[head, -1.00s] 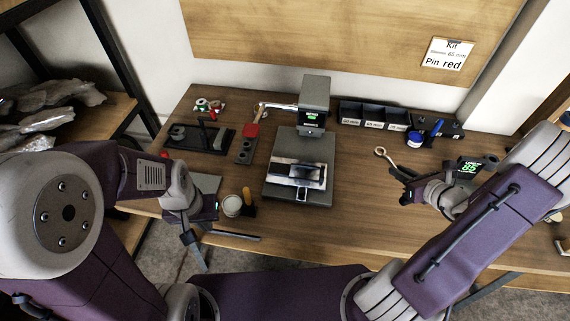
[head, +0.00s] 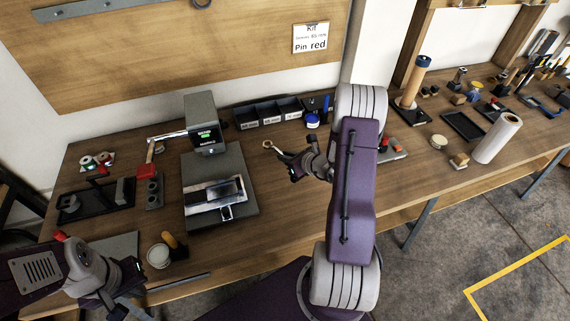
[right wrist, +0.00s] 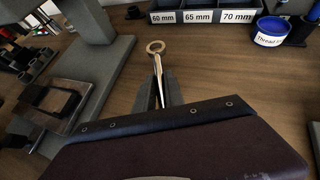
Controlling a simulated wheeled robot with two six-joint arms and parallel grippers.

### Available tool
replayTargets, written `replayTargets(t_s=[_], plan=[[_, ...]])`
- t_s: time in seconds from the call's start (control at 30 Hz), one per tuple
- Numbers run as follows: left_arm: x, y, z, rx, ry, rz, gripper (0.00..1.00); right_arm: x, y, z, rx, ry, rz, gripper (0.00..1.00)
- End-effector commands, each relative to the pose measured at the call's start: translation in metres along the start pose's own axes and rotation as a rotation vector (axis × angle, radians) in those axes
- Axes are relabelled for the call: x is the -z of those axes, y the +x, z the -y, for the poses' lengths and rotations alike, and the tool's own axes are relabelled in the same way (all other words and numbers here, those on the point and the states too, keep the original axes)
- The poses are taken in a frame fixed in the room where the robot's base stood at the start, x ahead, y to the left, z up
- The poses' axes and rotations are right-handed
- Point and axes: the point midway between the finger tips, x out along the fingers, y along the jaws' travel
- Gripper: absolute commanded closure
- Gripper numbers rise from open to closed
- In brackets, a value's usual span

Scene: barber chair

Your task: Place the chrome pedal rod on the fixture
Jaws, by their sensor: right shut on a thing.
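The chrome pedal rod (head: 271,147) has a ring at its end. In the right wrist view, the rod (right wrist: 157,68) stands out from between the fingertips. My right gripper (head: 290,159) is shut on it, to the right of the grey press (head: 252,196). The right wrist view shows the right gripper (right wrist: 160,98) with its fingers close together around the rod's lower part. What looks like the fixture, a shiny metal block (head: 202,206) with a dark centre, sits on the press base, apart from the rod. My left gripper (head: 112,305) is at the bottom left; its fingers are unclear.
Labelled bins (head: 268,112) and a blue-lidded jar (head: 312,120) stand behind the rod. A small pot (head: 159,256) is near the front edge. Bare wood lies right of the press.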

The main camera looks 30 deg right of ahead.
Motion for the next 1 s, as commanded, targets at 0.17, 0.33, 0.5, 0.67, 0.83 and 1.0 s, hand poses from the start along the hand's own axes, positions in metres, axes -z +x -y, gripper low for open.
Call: replayTargets(t_s=[0.17,0.33,0.5,0.67,0.83,1.0], plan=[[0.000,0.001,0.000,0.000,0.000,0.000,1.00,0.023,0.013,0.000,-0.002,0.003,-0.002,1.00],[0.000,0.001,0.000,0.000,0.000,0.000,1.00,0.034,0.020,0.000,0.000,0.000,0.002,1.00],[0.000,0.001,0.000,0.000,0.000,0.000,1.00,0.034,0.020,0.001,0.000,-0.001,0.002,1.00],[-0.001,0.007,0.000,0.000,0.000,0.000,1.00,0.038,0.023,0.000,0.000,-0.001,0.002,1.00],[-0.001,0.005,0.000,0.000,0.000,0.000,1.00,0.037,0.022,0.000,-0.001,0.000,0.000,0.65],[-0.001,0.005,0.000,0.000,0.000,0.000,1.00,0.037,0.022,0.000,-0.001,0.000,0.000,0.65]])
